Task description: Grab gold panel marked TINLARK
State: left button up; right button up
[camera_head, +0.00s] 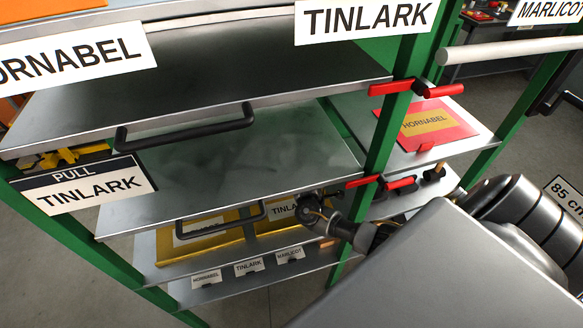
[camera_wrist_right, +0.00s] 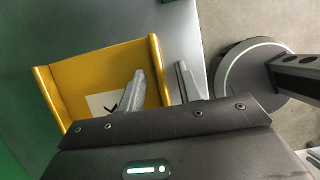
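A gold panel (camera_head: 284,222) with a white label reading "TINL", its end covered by my right arm, lies on the lower shelf. In the right wrist view this gold panel (camera_wrist_right: 100,72) has raised edges, and its label shows only a "K". My right gripper (camera_wrist_right: 162,85) is open, with one finger over the panel and the other beyond its right edge. The rim lies between the fingers; I cannot tell whether they touch it. A second gold panel (camera_head: 190,250) lies to the left, its label partly hidden by a handle. My left gripper is not in view.
A drawer (camera_head: 240,165) with a black handle and a "PULL TINLARK" sign overhangs the lower shelf. A green post (camera_head: 388,135) with red clips stands close to my right arm. A red "HORNABEL" panel (camera_head: 436,140) lies on the right shelf. Shelf-edge tags (camera_head: 248,267) run below.

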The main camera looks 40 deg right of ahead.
grip_shut()
dwell(0.3)
